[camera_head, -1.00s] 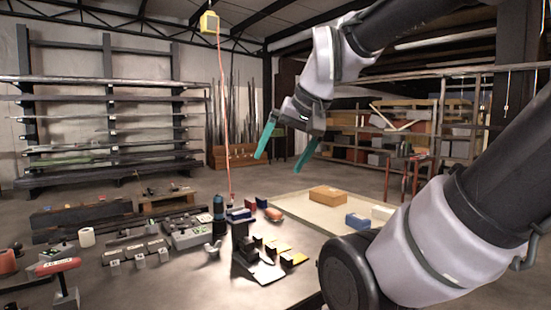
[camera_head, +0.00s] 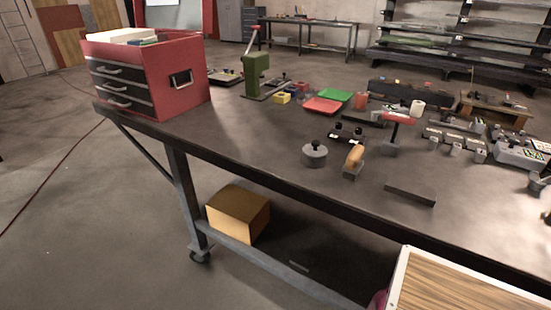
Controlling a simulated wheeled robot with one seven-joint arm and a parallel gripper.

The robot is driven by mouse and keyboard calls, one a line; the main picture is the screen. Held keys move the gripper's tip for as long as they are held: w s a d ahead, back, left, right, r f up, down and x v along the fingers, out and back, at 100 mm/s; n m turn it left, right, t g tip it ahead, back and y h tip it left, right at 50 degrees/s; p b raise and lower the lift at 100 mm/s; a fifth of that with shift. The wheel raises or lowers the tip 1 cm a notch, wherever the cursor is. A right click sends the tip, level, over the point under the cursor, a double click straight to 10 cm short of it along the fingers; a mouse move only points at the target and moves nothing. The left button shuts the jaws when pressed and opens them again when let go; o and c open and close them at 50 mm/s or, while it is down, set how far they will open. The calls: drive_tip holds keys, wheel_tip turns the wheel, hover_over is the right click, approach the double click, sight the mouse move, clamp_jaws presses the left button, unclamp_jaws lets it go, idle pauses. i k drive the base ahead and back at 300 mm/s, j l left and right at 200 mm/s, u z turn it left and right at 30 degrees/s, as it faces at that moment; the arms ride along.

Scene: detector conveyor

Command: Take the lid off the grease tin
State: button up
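A small grey round pot with a dark knob on top (camera_head: 314,155) stands upright near the front edge of the workbench. It looks like the grease tin with its lid on, but it is too small to be sure. My gripper is out of view in the current picture, so its place relative to the pot does not show.
The dark workbench (camera_head: 250,135) carries a red drawer chest (camera_head: 185,85) at left and a green press (camera_head: 257,75). A wooden-handled tool (camera_head: 354,160) and a flat dark bar (camera_head: 410,195) are near the pot. A wood-topped box (camera_head: 450,285) stands at the lower right.

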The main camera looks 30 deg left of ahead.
sight(315, 149)
drive_tip(key=u, duration=1.35)
